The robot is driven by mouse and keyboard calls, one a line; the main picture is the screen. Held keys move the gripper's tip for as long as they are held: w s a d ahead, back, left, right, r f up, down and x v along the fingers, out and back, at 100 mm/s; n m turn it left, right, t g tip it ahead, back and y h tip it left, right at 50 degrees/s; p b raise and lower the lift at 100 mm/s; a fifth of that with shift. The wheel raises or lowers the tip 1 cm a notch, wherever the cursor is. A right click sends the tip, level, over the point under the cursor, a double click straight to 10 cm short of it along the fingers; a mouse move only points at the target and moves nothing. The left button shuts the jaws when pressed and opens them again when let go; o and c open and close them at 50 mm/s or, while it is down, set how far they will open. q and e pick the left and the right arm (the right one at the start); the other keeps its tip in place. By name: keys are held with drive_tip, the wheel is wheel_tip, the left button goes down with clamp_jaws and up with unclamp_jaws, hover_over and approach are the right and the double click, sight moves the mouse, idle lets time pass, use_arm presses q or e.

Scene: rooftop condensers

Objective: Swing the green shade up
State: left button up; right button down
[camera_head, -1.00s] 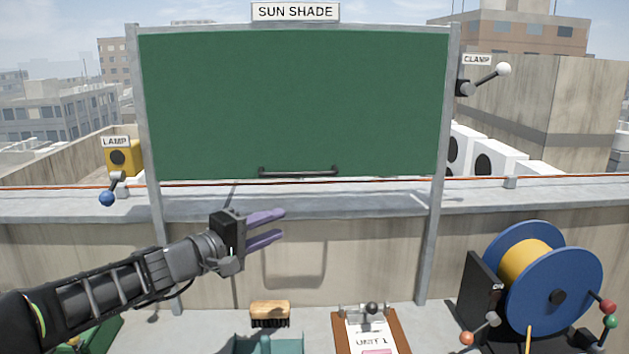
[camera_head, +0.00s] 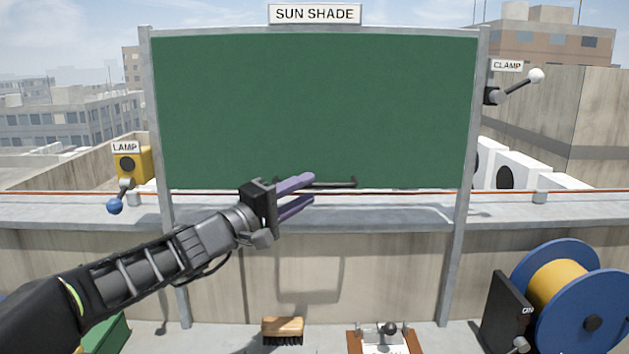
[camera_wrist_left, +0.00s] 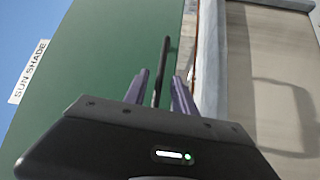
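The green shade (camera_head: 315,105) hangs flat in a grey metal frame under a SUN SHADE sign (camera_head: 314,14). A dark bar handle (camera_head: 335,184) runs along its lower edge, its left part hidden behind my left gripper. My left gripper (camera_head: 306,190) is open, its purple fingers pointing right, in front of the handle. In the left wrist view the handle (camera_wrist_left: 161,72) shows lengthwise between the two fingertips (camera_wrist_left: 160,88), and the green shade (camera_wrist_left: 100,60) fills the left. Whether the fingers touch the handle I cannot tell. My right gripper is not in view.
A yellow lamp box (camera_head: 132,164) with a blue-knobbed lever is at left. A clamp lever (camera_head: 519,84) with a white knob is at the frame's upper right. A brush (camera_head: 283,330), a clipboard (camera_head: 385,342) and a blue reel (camera_head: 570,295) stand below the ledge (camera_head: 400,217).

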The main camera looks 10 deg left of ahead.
sight(311, 187)
use_arm(q)
drive_tip(key=shift+p+x, duration=0.45)
drive_tip(key=shift+x, duration=1.3)
drive_tip(key=shift+c, duration=0.2)
clamp_jaws()
